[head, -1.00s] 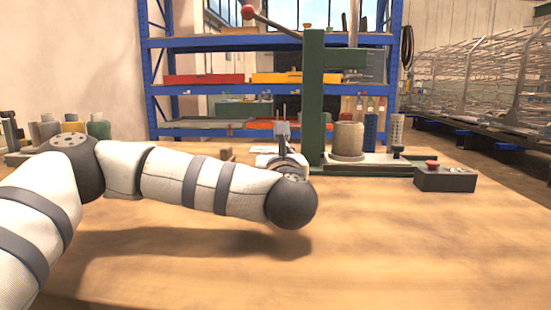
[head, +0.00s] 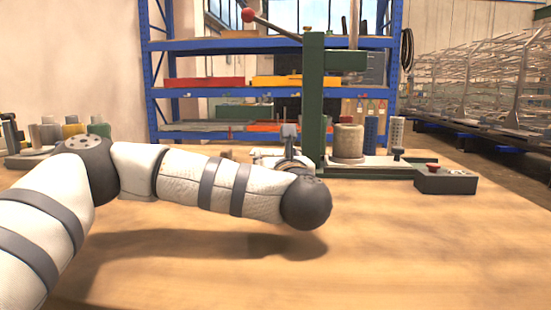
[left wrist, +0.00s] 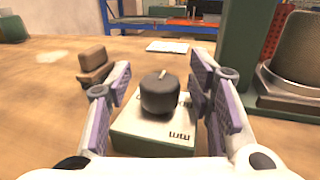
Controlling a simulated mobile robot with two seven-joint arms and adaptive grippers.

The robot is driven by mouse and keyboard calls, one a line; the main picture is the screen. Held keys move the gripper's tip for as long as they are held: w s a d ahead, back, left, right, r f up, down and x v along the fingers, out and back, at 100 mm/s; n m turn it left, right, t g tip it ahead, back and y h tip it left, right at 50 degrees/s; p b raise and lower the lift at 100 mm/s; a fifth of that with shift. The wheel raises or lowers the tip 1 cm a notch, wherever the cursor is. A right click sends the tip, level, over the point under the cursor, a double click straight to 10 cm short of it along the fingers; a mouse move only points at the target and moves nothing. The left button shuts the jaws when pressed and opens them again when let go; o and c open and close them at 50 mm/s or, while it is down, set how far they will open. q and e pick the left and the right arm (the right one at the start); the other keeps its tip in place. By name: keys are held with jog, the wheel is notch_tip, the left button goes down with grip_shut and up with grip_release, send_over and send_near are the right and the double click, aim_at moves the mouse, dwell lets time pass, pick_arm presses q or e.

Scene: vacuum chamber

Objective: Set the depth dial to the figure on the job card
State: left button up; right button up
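The depth dial is a dark round knob (left wrist: 160,95) with a pale pointer mark on its top, on a light green block (left wrist: 150,138) marked "mm". The pointer aims away from the camera, slightly right. My left gripper (left wrist: 161,82) is open, with one finger on each side of the knob and visible gaps. In the head view my left gripper (head: 289,142) is partly hidden by my arm, and the dial cannot be made out. A white card (left wrist: 167,46) lies flat beyond the dial; its writing is too small to read. My right gripper is not in view.
A green press (head: 314,100) with a red-knobbed lever stands just right of the dial. A grey cylinder (head: 348,141) stands on its base. A brown block (left wrist: 95,62) lies left of the dial. A dark box with a red button (head: 445,180) sits right. The front tabletop is clear.

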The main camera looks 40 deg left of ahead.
pick_arm(q)
jog(key=v, duration=1.2)
jog(key=shift+s, duration=0.1)
